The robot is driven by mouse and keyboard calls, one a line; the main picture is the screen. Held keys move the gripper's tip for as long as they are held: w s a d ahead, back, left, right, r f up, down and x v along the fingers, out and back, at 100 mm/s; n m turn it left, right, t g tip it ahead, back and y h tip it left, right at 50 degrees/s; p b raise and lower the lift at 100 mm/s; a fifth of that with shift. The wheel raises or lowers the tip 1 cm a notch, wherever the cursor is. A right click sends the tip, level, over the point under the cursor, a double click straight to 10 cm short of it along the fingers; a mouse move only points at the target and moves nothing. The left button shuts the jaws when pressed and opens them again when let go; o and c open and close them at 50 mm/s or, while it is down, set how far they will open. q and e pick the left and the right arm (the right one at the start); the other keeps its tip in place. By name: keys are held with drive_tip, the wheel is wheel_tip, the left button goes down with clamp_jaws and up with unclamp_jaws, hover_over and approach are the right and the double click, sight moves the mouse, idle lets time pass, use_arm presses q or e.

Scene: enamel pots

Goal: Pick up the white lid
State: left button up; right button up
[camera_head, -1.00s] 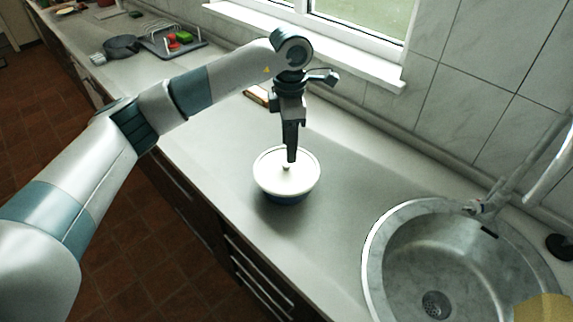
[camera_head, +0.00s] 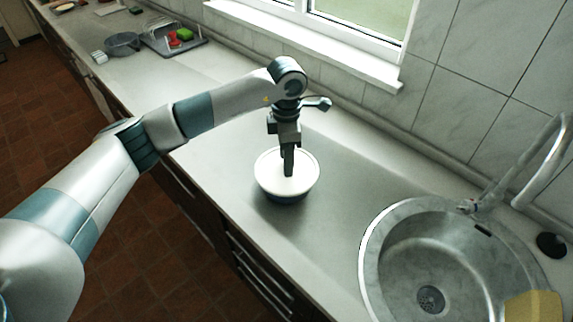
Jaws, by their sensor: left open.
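The white lid (camera_head: 272,181) lies on a round pot (camera_head: 285,199) with a dark blue lower side, on the grey counter. My left gripper (camera_head: 288,173) points straight down over the middle of the lid, with its fingertips at the lid's knob. The knob is hidden behind the fingers. The fingers overlap in this view, so the gap between them does not show; the jaws are open. I cannot tell whether the fingertips touch the lid. My right gripper is not in view.
A round metal sink (camera_head: 440,255) with a tap (camera_head: 520,175) is at the right. A yellow sponge-like block (camera_head: 533,306) sits at its edge. A dish rack (camera_head: 174,40) and a dark pan (camera_head: 123,43) stand far left. The counter (camera_head: 235,195) around the pot is clear.

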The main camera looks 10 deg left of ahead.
use_arm(q)
drive_tip(key=shift+f, duration=0.35)
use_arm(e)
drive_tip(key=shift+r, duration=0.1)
use_arm(q)
clamp_jaws()
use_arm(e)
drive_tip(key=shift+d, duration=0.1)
use_arm(q)
drive_tip(key=shift+r, duration=0.1)
drive_tip(key=shift+r+b, duration=0.7)
drive_tip(key=shift+r, duration=0.05)
wheel_tip(320, 180, up, 2)
drive_tip(key=shift+d+r+b, duration=0.1)
drive_tip(key=shift+r+b, duration=0.1)
drive_tip(key=shift+b, duration=0.65)
drive_tip(key=s+d+r+b, duration=0.3)
drive_tip(key=d+r, duration=0.4)
drive_tip(key=d, duration=0.4)
drive_tip(key=shift+s+b, duration=0.15)
drive_tip(key=shift+b, duration=0.55)
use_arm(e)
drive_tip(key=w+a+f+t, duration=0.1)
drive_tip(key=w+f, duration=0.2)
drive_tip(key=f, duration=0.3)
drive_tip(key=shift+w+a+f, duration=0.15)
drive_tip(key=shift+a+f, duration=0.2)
